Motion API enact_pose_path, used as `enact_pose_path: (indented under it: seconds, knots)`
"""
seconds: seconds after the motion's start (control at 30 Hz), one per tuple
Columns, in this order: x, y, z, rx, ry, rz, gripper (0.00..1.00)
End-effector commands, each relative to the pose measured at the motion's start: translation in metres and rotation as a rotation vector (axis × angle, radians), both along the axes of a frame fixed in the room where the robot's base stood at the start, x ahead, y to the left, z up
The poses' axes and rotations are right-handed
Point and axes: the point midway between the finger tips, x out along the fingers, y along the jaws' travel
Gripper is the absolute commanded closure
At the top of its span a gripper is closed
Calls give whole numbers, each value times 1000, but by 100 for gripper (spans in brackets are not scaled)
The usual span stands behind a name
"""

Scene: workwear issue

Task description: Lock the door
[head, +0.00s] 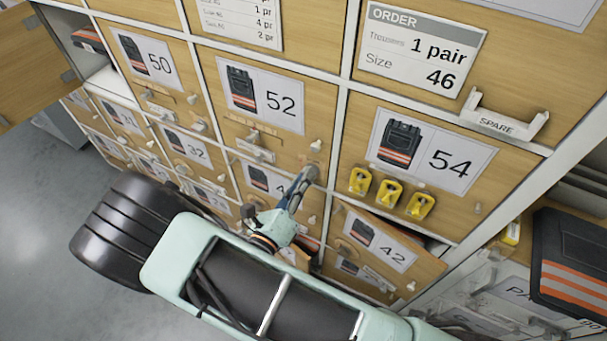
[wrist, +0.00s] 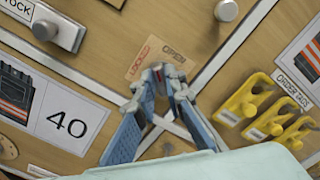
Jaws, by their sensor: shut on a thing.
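My gripper (head: 308,174) reaches the lower right corner of the wooden door 52 (head: 217,97), which looks closed and flush with its frame. In the wrist view the fingertips (wrist: 165,76) are drawn together just below a small label reading OPEN and LOCKED (wrist: 155,57) on that door. They are shut on the door's small lock knob, which they mostly hide. I cannot tell which way the knob is turned.
Door 54 (head: 351,160), to the right, carries several yellow tags (head: 390,192) close to my gripper. Door 42 (head: 342,250) below stands ajar. A door at upper left (head: 22,60) is swung open. A SPARE bracket (head: 500,124) juts out at right.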

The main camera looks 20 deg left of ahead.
Motion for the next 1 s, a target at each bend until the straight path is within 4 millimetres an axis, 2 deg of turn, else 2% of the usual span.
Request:
enact_pose_path:
  seconds: [0.6, 1.0]
  knots:
    - [0, 0, -2, -540, 49, 0, 100]
    - [0, 0, -4, -708, 63, 0, 100]
